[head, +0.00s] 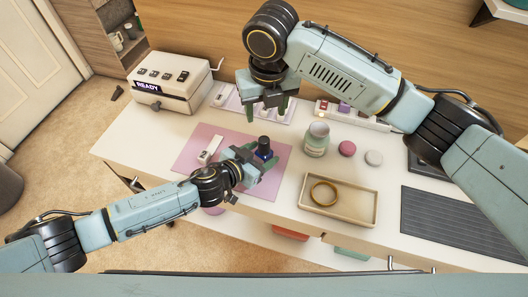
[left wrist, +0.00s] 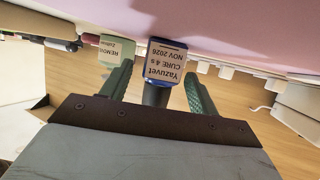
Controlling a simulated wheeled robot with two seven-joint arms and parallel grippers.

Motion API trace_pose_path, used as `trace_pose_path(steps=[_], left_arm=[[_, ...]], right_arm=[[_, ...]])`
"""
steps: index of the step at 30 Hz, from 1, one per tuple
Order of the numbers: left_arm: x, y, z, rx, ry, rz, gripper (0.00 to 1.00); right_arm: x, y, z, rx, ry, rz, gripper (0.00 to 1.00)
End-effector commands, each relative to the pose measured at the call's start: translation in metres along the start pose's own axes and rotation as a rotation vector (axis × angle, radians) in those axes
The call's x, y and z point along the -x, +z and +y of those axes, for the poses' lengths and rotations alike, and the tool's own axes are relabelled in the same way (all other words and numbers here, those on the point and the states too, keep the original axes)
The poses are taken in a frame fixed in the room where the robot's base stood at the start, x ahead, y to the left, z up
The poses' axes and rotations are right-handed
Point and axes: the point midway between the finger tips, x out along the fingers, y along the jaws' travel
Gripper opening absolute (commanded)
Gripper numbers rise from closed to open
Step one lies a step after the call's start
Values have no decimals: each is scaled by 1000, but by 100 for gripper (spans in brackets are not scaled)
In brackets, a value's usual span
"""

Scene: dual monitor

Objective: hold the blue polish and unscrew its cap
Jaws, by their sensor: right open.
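The blue polish (head: 264,153) stands upright on the pink mat (head: 198,139), with its dark cap on top. In the left wrist view the polish (left wrist: 166,61) appears upside down with a "Yazuvet" label, its dark cap (left wrist: 156,95) pointing at the wrist. My left gripper (head: 262,157) is low at the mat, its green fingers on either side of the polish. In the left wrist view, a gap shows between the polish and the left-hand finger; contact on the other side is unclear. My right gripper (head: 268,112) is open and empty, above and behind the polish.
A pale green remover jar (head: 316,140), a pink round item (head: 347,148) and a white one (head: 373,158) stand to the right. A tray (head: 351,206) holds a gold ring (head: 323,194). A small white item (head: 210,149) lies left; a "READY" box (head: 171,80) stands at the back left.

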Motion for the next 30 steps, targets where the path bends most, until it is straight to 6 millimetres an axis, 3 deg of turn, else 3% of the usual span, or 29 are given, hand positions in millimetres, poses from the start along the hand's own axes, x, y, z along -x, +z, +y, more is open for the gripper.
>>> trace_pose_path(steps=[2,13,20,23,30], left_arm=[[0,0,0,0,0,0,49],[0,0,0,0,0,0,1],[0,0,0,0,0,0,0],[0,0,0,0,0,-1,0],[0,0,0,0,0,-1,0]], right_arm=[[0,0,0,0,0,0,54],[0,0,0,0,0,0,54],[0,0,0,-59,-1,1,54],[-1,0,1,-171,-4,1,54],[-2,1,2,-610,-14,2,54]])
